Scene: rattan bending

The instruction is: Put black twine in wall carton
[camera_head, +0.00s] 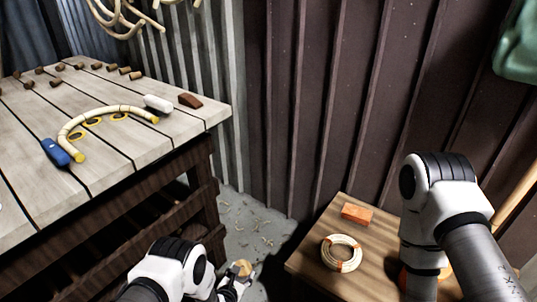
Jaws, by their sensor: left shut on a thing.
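My left gripper (238,281) is low in the middle of the head view, over the gap between the workbench and the low wooden surface. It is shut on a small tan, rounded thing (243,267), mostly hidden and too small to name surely. I see no clearly black twine. A pale coil with orange-brown bands (341,253) lies on the low surface to the right. I cannot make out a wall carton. My right arm stands over the right part of that surface, and its gripper is out of view.
The workbench (195,127) at left carries a curved cane piece (105,109), a blue-handled tool (56,152) and several short brown pieces. An orange block (356,214) lies behind the coil on the low wooden surface (307,262). A dark corrugated wall (340,100) closes the back.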

